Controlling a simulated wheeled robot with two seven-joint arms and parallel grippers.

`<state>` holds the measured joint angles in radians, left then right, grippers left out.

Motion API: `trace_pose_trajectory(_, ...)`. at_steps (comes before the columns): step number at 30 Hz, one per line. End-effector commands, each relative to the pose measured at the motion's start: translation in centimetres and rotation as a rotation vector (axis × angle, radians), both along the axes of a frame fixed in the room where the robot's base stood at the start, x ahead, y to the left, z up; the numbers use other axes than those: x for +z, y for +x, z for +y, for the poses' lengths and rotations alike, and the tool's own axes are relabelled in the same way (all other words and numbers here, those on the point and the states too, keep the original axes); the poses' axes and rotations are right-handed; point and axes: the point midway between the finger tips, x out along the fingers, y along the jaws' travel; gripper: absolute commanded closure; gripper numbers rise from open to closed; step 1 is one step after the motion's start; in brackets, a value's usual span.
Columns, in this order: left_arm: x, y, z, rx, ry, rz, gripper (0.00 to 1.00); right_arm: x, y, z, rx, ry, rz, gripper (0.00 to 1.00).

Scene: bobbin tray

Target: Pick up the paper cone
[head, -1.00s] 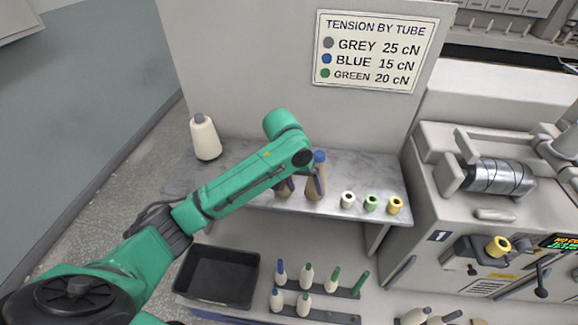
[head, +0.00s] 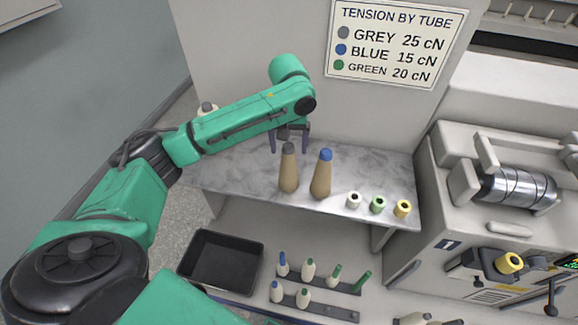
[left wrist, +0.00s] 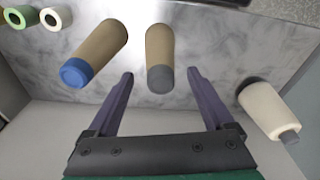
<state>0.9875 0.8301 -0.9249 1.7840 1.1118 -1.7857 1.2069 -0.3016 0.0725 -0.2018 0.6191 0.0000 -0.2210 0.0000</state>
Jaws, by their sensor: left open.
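Two tan, paper-like cones stand upright on the marble shelf, one with a grey tip (head: 288,178) and one with a blue tip (head: 321,178) to its right. My left gripper (head: 289,150) is open and empty at the grey-tipped cone's top. In the left wrist view the grey-tipped cone (left wrist: 160,50) shows between the spread fingers (left wrist: 160,73), with clear gaps on both sides. The blue-tipped cone (left wrist: 95,52) is outside the fingers to the left. A cream cone with a grey tip (left wrist: 268,108) is to the right; my arm mostly hides it in the head view.
White, green and yellow tubes (head: 378,204) stand on the shelf's right part. An empty black bin (head: 222,262) and pegged racks with small bobbins (head: 320,285) lie below. A machine (head: 500,215) stands right. A tension sign (head: 395,44) is on the panel behind.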

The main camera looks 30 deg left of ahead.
Motion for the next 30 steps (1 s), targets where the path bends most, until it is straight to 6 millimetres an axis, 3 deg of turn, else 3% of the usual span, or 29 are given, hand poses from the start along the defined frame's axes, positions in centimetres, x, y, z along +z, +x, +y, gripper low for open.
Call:
trace_pose_trajectory(4,-1.9,0.2,0.1,0.000,0.000,0.000,0.14,0.7,0.2,0.0,0.000,0.000,-0.004,0.50)
trace_pose_trajectory(10,-2.2,0.3,0.1,-0.001,0.000,-0.002,0.14,0.6,0.2,-0.2,0.001,-0.003,-0.005,0.50)
trace_pose_trajectory(15,-2.1,0.3,0.1,-0.001,0.000,-0.001,0.79,0.6,0.2,-0.6,0.002,-0.007,-0.005,0.50)
trace_pose_trajectory(17,-2.1,0.3,0.1,-0.001,0.000,-0.001,1.00,0.7,0.2,-0.7,0.001,-0.008,-0.005,0.50)
trace_pose_trajectory(30,-1.3,0.3,0.1,0.000,0.000,-0.004,1.00,0.5,0.2,-0.7,0.000,-0.010,-0.004,0.50)
